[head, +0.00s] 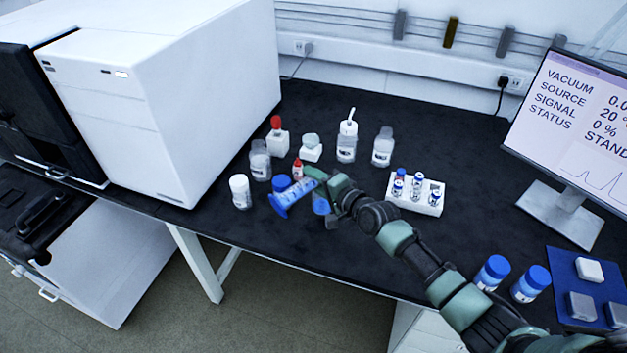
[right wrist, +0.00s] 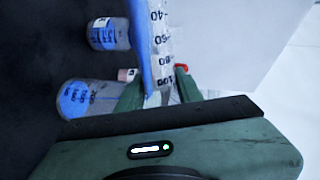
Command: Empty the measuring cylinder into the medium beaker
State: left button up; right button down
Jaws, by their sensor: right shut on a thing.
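The measuring cylinder (head: 292,198), blue with a graduated scale, is tilted well over above the black bench. My right gripper (head: 313,178) is shut on it. In the right wrist view the cylinder (right wrist: 153,42) runs up from between the fingers (right wrist: 158,97). Two clear vessels with blue markings stand below: one (right wrist: 108,34) near the cylinder's far part, and a larger-looking one (right wrist: 90,98) left of the fingers. In the head view they are partly hidden, one behind the cylinder (head: 282,183) and one beside the gripper (head: 321,205). I cannot tell which is the medium beaker. My left gripper is out of view.
Several bottles stand around the cylinder, including a white-capped jar (head: 241,192), a wash bottle (head: 347,141) and a red-topped bottle (head: 277,137). A white vial rack (head: 428,207) is to the right. The white instrument (head: 165,90) bounds the left.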

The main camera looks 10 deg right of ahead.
jog(key=shift+m+b, duration=0.4)
jog(key=shift+m, duration=0.1)
jog(key=shift+w+d+r+m+y+b, duration=0.1)
jog(key=shift+d+m+y+b, duration=0.15)
jog(key=shift+m+b, duration=0.2)
jog(key=shift+a, duration=0.1)
jog(key=shift+m+g+b, duration=0.3)
jog(key=shift+m+b, duration=0.05)
jog(key=shift+b, duration=0.05)
